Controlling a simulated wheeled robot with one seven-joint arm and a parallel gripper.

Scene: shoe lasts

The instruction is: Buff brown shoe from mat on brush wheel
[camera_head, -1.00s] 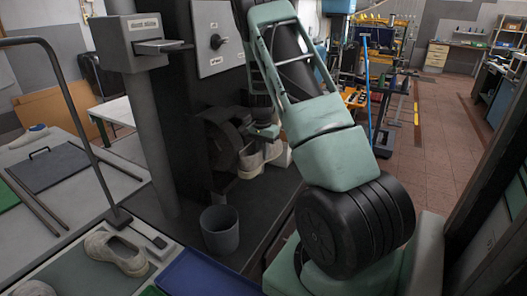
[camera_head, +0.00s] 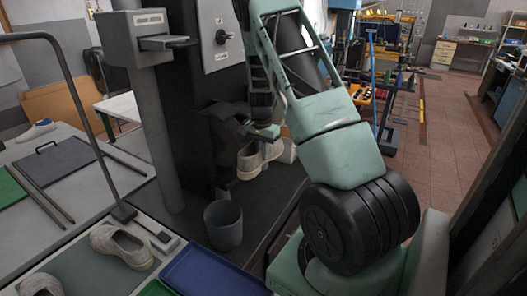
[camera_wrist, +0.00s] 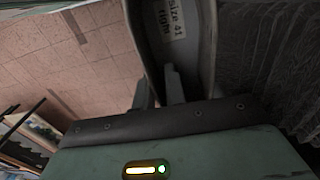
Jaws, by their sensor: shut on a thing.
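My gripper (camera_head: 263,133) is shut on a greyish-beige shoe (camera_head: 258,158), which hangs in front of the dark machine. In the wrist view, my gripper's fingers (camera_wrist: 160,92) pinch the wall of the shoe (camera_wrist: 185,50), and a label inside reads "size 41 right". The dark brush wheel (camera_head: 226,135) sits just left of the shoe in the head view. Its bristly side (camera_wrist: 268,60) fills the right of the wrist view, close beside the shoe. I cannot tell whether they touch. Two more shoes, one greyish-beige (camera_head: 122,246), one darker (camera_head: 40,285), rest on the mat (camera_head: 88,272).
A grey bin (camera_head: 223,226) stands on the dark floor plate below the wheel. A blue tray (camera_head: 212,272) lies right of the mat. A bent dark lamp-like post (camera_head: 85,125) rises at the left. A control box (camera_head: 209,40) is on the machine above.

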